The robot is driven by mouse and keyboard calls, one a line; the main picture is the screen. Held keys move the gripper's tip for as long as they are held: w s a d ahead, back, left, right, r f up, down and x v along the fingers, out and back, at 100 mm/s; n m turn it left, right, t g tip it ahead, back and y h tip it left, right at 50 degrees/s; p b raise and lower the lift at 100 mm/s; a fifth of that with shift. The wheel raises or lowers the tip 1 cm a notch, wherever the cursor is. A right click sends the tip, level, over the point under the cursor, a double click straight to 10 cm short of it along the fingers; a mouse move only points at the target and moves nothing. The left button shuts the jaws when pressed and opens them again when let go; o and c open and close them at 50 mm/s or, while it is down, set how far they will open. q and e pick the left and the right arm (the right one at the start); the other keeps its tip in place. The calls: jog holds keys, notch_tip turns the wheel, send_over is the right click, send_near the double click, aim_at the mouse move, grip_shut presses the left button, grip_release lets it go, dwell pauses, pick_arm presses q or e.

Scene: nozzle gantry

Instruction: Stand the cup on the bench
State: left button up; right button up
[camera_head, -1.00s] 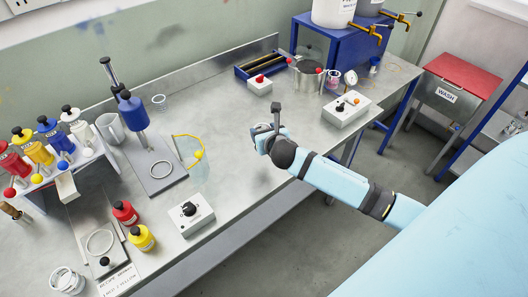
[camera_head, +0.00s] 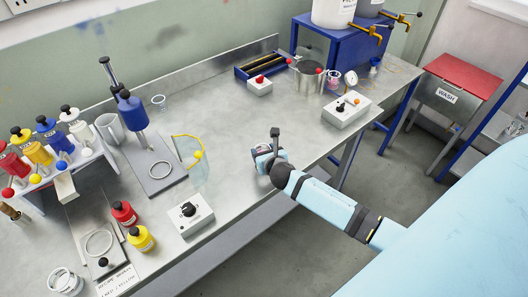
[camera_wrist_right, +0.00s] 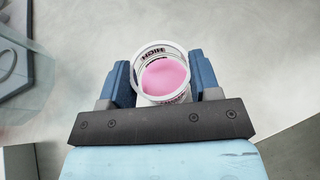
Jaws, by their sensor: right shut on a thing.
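My right gripper (camera_head: 266,158) is over the front part of the steel bench (camera_head: 228,110), near its front edge. In the head view the cup is mostly hidden by my gripper. I cannot tell whether its base touches the bench. My left gripper is not in view.
Bare bench lies between.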

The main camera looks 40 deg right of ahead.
jog(key=o, duration=1)
jog(key=shift+c, duration=0.2)
jog(key=shift+r, duration=0.1)
jog(key=v, duration=1.1)
jog(key=s+a+f+m+y, duration=0.2)
jog(key=s+a+f+m, duration=0.1)
jog(key=m, duration=0.7)
jog(key=s+a+f+m+g+y, duration=0.1)
jog(key=s+a+f+m+y, duration=0.1)
jog(key=s+a+m, duration=0.4)
jog(key=s+a+f+m+g+y, duration=0.1)
jog(key=s+a+f+m, duration=0.3)
jog(key=m, duration=1)
jog(key=s+a+y, duration=0.1)
jog(key=s, duration=0.2)
jog(key=shift+s+a, duration=0.2)
jog(key=shift+s, duration=0.1)
